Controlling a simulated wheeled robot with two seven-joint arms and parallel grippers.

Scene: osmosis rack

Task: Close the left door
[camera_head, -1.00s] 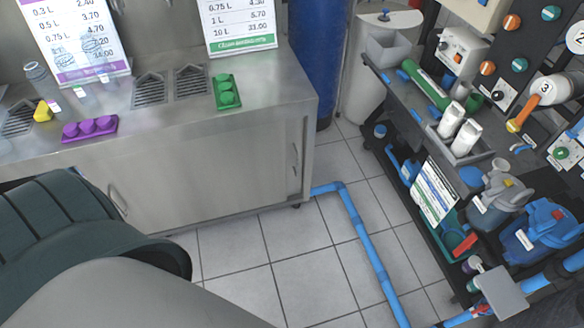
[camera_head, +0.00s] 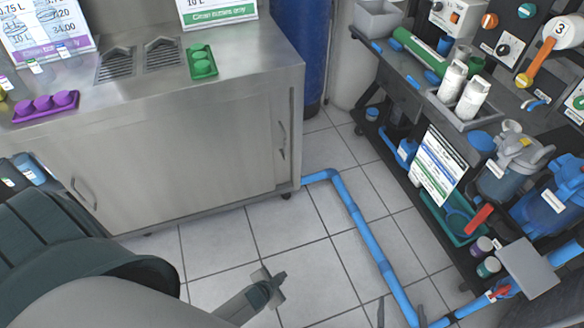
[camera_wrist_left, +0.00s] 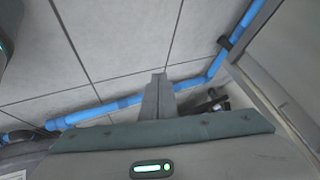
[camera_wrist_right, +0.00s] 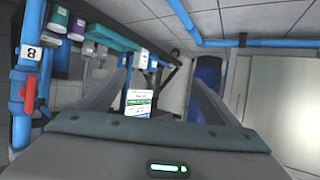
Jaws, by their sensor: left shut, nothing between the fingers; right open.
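The steel cabinet (camera_head: 225,75) stands at the left in the head view. Its left door (camera_head: 130,165) has a bow handle (camera_head: 85,193) near its left edge. Left of this edge is a dark gap with blue-labelled bottles (camera_head: 28,168) showing, so the door stands partly open. The far left of the gap is cut off by my arm and the picture edge.
A second handle (camera_head: 282,140) is at the cabinet's right end. A blue pipe (camera_head: 360,230) runs along the floor. A dark rack (camera_head: 400,90) with bottles and filter housings (camera_head: 505,165) stands at the right. The tiled floor (camera_head: 225,240) before the cabinet is clear.

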